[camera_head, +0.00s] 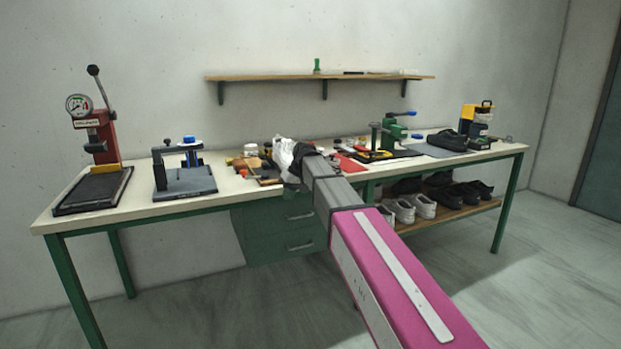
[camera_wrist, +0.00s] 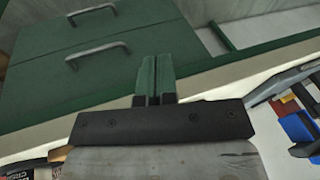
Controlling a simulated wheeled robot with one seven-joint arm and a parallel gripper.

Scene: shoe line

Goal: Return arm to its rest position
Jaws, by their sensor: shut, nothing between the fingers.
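My arm (camera_head: 385,270), with pink and grey links, reaches from the lower right to the middle of the workbench (camera_head: 225,198). In the wrist view my gripper (camera_wrist: 156,62) is shut, its two greenish fingers together with nothing between them. The fingers point toward the bench's front edge and the green drawers (camera_wrist: 95,65). In the head view I cannot make out the fingers at the arm's far end.
A red press (camera_head: 103,140) and a grey-based device (camera_head: 185,180) stand at the bench's left. Tools and a green vise-like device (camera_head: 392,132) lie right of my arm. Shoes (camera_head: 424,206) sit on the lower shelf. The floor in front (camera_head: 530,270) is clear.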

